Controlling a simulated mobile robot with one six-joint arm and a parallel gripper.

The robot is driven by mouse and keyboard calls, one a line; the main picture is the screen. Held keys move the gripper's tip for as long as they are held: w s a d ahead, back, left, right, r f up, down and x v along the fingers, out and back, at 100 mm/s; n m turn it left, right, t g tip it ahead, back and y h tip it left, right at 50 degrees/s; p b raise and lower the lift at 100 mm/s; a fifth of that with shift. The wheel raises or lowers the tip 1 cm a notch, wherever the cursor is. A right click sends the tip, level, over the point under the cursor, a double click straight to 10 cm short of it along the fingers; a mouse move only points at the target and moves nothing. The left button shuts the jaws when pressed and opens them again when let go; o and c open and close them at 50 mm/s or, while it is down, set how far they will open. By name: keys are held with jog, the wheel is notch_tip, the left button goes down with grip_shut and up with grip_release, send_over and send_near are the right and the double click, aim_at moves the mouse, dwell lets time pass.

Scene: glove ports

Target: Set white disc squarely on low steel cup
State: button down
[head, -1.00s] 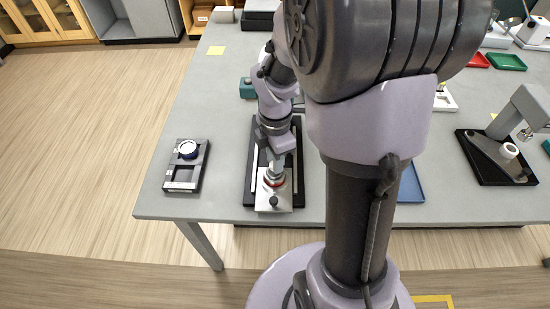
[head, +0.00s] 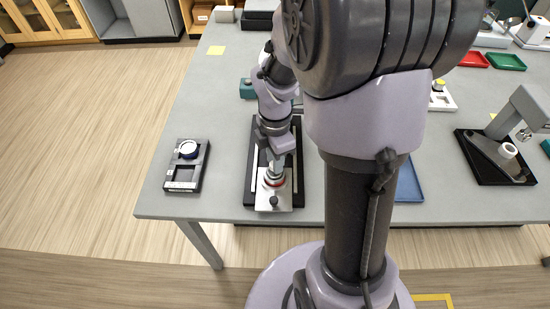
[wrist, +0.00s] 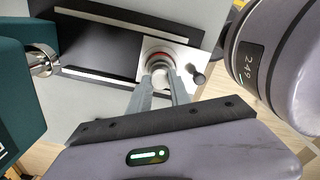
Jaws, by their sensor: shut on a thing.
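My gripper (wrist: 163,92) is shut on a small pale, round thing, which I take to be the white disc (wrist: 163,73); the fingers hide part of it. It is right over a low round metal piece with a red ring (wrist: 158,58), likely the low steel cup, on a bright steel plate (wrist: 185,52). I cannot tell whether disc and cup touch or whether the disc is level. In the head view my gripper (head: 274,165) points down at the same red-ringed spot, and the disc is too small to make out.
A black knob (wrist: 198,78) stands on the plate, close to the fingers. The plate is on a black base (head: 252,190) with pale rails. A teal block (wrist: 15,90) with a shiny metal cylinder is at left.

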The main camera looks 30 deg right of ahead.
jog(key=shift+f+b, duration=0.75)
jog(key=shift+f, duration=0.3)
jog(key=c, duration=1.1)
grip_release()
notch_tip(320, 180, up, 18)
jog(key=p, duration=0.7)
jog(key=shift+s+f, duration=0.1)
jog(key=shift+f, duration=0.1)
jog(key=shift+a, duration=0.1)
